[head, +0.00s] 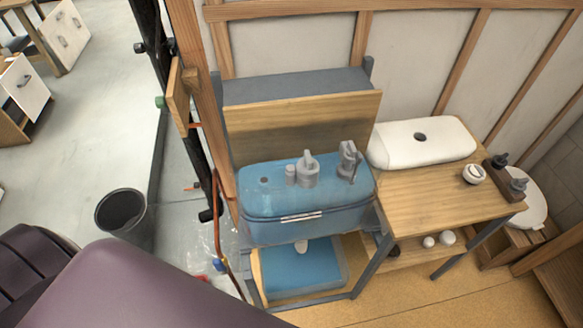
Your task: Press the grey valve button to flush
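A blue, see-through cistern tank (285,225) stands on a grey-framed stand in the middle of the head view. Grey valve parts rise at its top: a knobbed one near the middle (308,170), with a small cylinder (291,175) beside it, and a taller one on the right (348,162). Which of them is the button is hard to tell at this size. Neither of my grippers shows in the view, and nothing is seen touching the valve parts.
A wooden bench (435,195) to the right holds a white cistern lid (420,141) and small fittings. A wooden board (300,125) stands behind the tank. A copper pipe (222,225) runs along its left side. A black bucket (122,215) stands on the floor at left.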

